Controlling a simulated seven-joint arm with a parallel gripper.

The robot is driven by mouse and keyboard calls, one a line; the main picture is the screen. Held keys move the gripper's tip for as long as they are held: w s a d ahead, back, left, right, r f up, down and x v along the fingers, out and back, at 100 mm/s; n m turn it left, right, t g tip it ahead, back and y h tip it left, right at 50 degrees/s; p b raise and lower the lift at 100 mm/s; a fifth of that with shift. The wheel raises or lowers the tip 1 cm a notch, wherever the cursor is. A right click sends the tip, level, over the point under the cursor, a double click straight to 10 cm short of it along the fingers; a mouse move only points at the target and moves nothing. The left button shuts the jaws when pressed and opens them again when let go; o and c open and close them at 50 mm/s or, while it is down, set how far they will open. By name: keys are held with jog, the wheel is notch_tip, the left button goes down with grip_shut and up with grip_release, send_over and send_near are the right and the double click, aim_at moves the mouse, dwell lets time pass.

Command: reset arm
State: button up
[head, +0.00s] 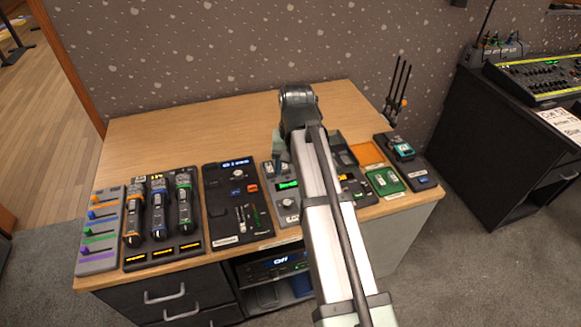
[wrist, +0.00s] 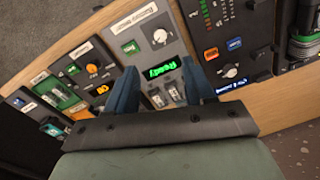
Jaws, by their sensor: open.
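My gripper (wrist: 160,90) is open, with two dark blue fingers spread apart and nothing between them in the wrist view. It is over a grey panel with a green "Ready" display (wrist: 162,68), a knob and small switches near the fingertips. I cannot tell whether the fingers touch it. In the head view my arm reaches from the bottom edge across the desk, hiding the fingertips and part of the grey panel (head: 285,200). A black panel with sliders and a knob (head: 232,180) stands just left of it. A grey box with coloured faders (head: 97,257) is at the far left.
Several handheld devices stand in a black dock (head: 190,247). An orange tray (head: 367,154) and a green tray (head: 384,181) lie right of my arm, beside a black unit (head: 418,171). The back of the wooden desk (head: 190,130) is clear. A wall stands behind.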

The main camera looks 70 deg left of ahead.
dwell(0.3)
